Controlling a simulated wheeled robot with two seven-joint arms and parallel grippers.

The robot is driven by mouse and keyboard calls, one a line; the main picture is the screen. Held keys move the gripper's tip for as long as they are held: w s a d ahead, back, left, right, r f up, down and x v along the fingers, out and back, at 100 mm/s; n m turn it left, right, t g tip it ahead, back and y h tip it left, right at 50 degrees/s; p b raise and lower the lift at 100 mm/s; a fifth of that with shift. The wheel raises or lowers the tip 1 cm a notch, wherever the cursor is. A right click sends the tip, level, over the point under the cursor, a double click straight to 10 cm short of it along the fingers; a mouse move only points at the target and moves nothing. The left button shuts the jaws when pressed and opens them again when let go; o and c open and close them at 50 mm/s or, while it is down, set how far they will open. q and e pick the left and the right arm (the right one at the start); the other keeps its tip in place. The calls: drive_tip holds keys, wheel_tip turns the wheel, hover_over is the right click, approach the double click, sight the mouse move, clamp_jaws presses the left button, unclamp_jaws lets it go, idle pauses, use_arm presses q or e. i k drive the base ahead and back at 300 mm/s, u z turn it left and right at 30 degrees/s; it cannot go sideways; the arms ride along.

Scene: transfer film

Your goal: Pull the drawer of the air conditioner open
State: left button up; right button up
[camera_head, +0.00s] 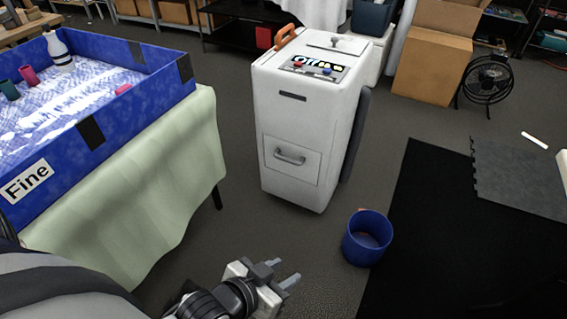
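The air conditioner (305,119) is a tall white box standing on the floor in the middle of the head view. It has an orange handle and a small panel with coloured knobs on top. Its drawer (292,171) is a square panel low on the front with a grey bar handle (289,156), and it looks shut, flush with the front. My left gripper (281,274) is at the bottom centre, in front of and below the drawer, clear of it. Its two grey fingers are apart with nothing between them. My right gripper is not in the view.
A blue bin (366,239) stands on the floor right of my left gripper. A table with a pale green cloth (150,185) and a blue tray (118,120) fills the left. A black mat (450,240) lies at right. Grey floor between gripper and air conditioner is clear.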

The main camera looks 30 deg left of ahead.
sight(299, 162)
drive_tip(key=u, duration=1)
drive_tip(key=i, duration=1.05)
drive_tip(key=u, duration=0.75)
drive_tip(key=i, duration=0.3)
drive_tip(key=z, duration=0.05)
